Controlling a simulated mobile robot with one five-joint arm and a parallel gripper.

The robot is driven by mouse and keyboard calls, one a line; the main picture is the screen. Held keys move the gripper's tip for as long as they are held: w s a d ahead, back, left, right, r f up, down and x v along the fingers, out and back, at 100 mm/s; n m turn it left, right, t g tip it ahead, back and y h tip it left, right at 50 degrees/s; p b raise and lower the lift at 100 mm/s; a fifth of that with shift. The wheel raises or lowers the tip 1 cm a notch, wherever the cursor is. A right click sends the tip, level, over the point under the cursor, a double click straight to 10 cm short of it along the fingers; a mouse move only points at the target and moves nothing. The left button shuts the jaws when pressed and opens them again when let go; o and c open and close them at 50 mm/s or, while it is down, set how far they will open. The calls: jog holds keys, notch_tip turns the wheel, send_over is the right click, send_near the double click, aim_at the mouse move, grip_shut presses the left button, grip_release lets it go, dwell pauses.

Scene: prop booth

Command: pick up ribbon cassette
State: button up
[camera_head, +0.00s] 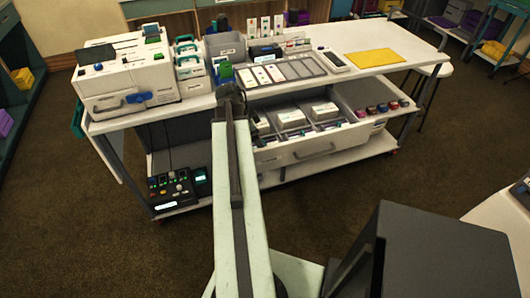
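No item can be picked out for certain as the ribbon cassette. A small blue and green item (225,71) stands on the white workbench (205,103), just beyond my gripper. Pale cases with green handles (187,58) stand to the left of it. My gripper (229,92) is at the bench's front edge, at the far end of my pale arm. It is small and dark here, and its fingers cannot be made out. Whether it touches the blue and green item cannot be told. My arm hides part of the bench front.
A white printer-like machine (115,78) stands at the bench's left. A grey slotted tray (272,72) and a yellow sheet (375,57) lie to the right. An open drawer (325,147) with boxes juts out below. A black control box (172,190) sits on the lower shelf.

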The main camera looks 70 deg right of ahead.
jog(key=b+x, duration=0.4)
jog(key=x, duration=0.1)
jog(key=shift+s+f+b, duration=0.1)
jog(key=shift+f+b, duration=0.05)
jog(key=shift+b, duration=0.2)
jog(key=shift+r, duration=0.2)
jog(key=c, duration=1.3)
jog(key=shift+p, duration=0.3)
notch_tip(320, 180, up, 18)
jog(key=p, duration=1.7)
jog(key=shift+d+p, duration=0.1)
jog(key=shift+p, duration=0.3)
